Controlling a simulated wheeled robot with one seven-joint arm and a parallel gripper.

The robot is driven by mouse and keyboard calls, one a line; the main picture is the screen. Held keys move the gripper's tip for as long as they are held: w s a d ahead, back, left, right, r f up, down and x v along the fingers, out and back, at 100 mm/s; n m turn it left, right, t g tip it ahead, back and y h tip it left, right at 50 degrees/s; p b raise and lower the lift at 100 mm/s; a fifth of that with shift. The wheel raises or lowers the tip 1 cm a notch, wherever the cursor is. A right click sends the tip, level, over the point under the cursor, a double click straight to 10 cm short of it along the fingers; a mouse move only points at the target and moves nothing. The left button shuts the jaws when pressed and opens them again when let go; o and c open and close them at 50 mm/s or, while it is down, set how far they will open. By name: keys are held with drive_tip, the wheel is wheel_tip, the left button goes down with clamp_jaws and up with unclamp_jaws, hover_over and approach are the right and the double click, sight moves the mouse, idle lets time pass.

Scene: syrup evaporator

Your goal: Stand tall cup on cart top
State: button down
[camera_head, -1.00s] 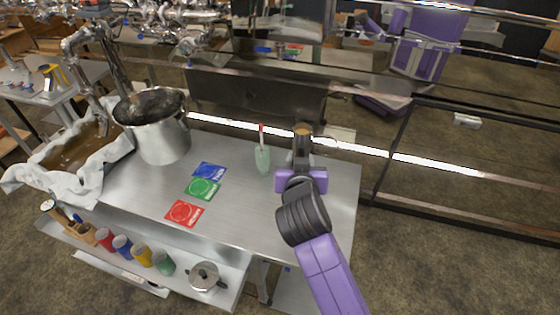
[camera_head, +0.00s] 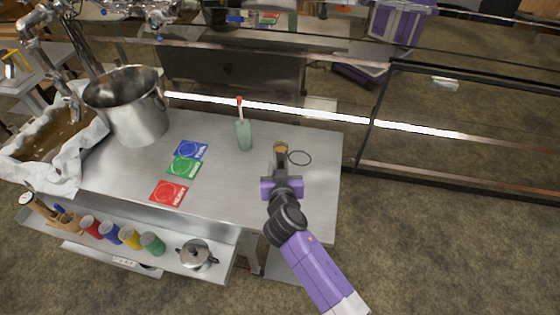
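The tall cup (camera_head: 280,147) shows only as a small amber-topped rim at the tip of my gripper. Its body is hidden behind the fingers. My gripper (camera_head: 281,158) reaches over the right part of the steel cart top (camera_head: 229,189) and appears shut on the cup. A thin dark ring (camera_head: 299,158) lies on the cart top just right of the cup. I cannot tell whether the cup's base touches the surface.
A pale green holder (camera_head: 243,136) with a red-tipped tool stands behind left. A large steel pot (camera_head: 137,118) and blue, green and red cards (camera_head: 168,193) are further left. Coloured cups (camera_head: 131,238) and a lidded pot (camera_head: 195,255) sit on the lower shelf. The cart's front right is clear.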

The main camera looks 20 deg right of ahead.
drive_tip(key=shift+f, duration=1.85)
drive_tip(key=shift+f+b, duration=0.15)
drive_tip(key=shift+b, duration=0.3)
drive_tip(key=c, duration=0.9)
unclamp_jaws()
drive_tip(key=shift+f, duration=0.1)
drive_tip(key=shift+c, duration=0.2)
drive_tip(key=shift+r, duration=0.2)
drive_tip(key=v, duration=1.2)
drive_tip(key=shift+b, duration=0.3)
